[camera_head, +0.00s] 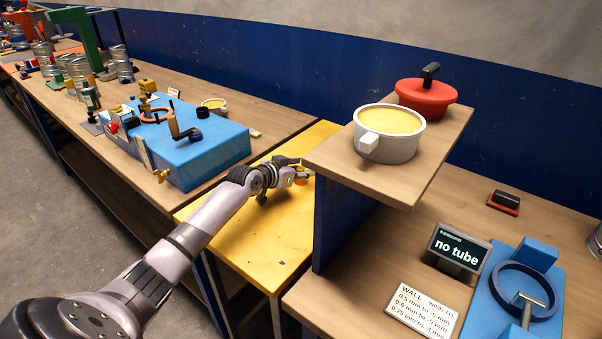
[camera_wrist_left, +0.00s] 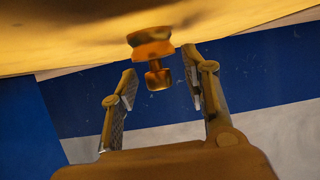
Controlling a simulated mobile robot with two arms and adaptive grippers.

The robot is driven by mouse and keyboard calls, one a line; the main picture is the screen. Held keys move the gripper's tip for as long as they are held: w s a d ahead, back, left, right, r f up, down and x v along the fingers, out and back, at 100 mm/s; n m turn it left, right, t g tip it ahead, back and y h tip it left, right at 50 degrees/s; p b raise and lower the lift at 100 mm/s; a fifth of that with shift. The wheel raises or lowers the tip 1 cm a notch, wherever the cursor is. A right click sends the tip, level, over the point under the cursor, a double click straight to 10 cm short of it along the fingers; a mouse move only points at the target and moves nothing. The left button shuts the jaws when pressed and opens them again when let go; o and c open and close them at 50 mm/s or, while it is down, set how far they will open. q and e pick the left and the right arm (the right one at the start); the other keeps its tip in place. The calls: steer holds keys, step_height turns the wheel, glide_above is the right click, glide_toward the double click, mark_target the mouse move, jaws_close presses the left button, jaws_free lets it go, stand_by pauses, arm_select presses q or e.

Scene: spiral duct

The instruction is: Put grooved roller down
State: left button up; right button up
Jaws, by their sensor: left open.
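The grooved roller (camera_wrist_left: 152,44), orange-brown with a narrower stub, stands against the yellow table surface (camera_wrist_left: 60,40), which is at the top of the tilted left wrist view. My left gripper (camera_wrist_left: 160,64) is open, one finger on each side of the roller's stub, with visible gaps. In the head view my left gripper (camera_head: 299,168) is low over the far right part of the yellow table (camera_head: 262,238), next to the wooden shelf. A small orange part of the roller (camera_head: 301,174) shows at the fingers; the rest is hidden. My right gripper is out of view.
The raised wooden shelf (camera_head: 350,178) with a white pot (camera_head: 390,148) and a red lid (camera_head: 425,98) is close to the right of the gripper. A blue fixture block (camera_head: 205,155) stands at left. The near yellow surface is clear.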

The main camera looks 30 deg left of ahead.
arm_select(q)
steer(key=shift+c, duration=0.3)
jaws_close()
stand_by(0.3)
